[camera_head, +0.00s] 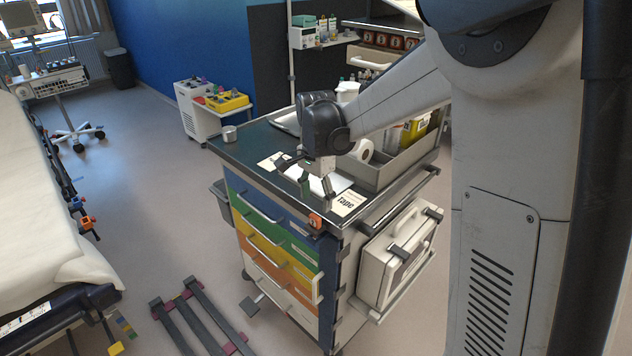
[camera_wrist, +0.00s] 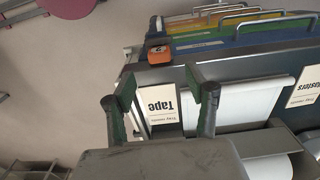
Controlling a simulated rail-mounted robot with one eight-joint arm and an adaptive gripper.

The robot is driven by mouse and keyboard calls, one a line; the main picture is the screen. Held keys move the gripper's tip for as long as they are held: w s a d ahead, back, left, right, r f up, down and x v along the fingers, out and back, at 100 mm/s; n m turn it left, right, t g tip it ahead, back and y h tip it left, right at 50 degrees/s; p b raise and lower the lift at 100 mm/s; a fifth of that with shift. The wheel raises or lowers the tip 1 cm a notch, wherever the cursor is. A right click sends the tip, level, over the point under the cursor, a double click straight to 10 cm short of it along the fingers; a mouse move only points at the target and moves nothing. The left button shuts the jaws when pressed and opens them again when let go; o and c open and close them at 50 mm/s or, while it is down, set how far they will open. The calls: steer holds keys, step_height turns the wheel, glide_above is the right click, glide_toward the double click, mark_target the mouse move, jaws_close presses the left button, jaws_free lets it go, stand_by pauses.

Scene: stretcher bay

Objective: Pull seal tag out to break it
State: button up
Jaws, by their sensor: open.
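The seal tag appears to be the small orange piece with a dark centre (camera_head: 315,221) at the near top corner of the drawer cart (camera_head: 341,262). It also shows in the wrist view, as an orange block (camera_wrist: 159,53) at the cart's edge. My gripper (camera_head: 306,182) is above the cart top, behind the orange piece, apart from it. In the wrist view my gripper's two fingers (camera_wrist: 160,98) are spread wide with nothing held between them. The orange piece lies beyond the fingertips, roughly between them. Fine detail of the tag is too small to tell.
A white "Tape" card (camera_head: 348,203) lies on the cart top near the corner. A grey bin with a paper roll (camera_head: 361,151) stands behind my gripper. A white case (camera_head: 398,256) hangs on the cart's side.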

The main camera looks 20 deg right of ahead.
mark_target(316, 215)
steer(key=shift+f, duration=3.4)
jaws_close()
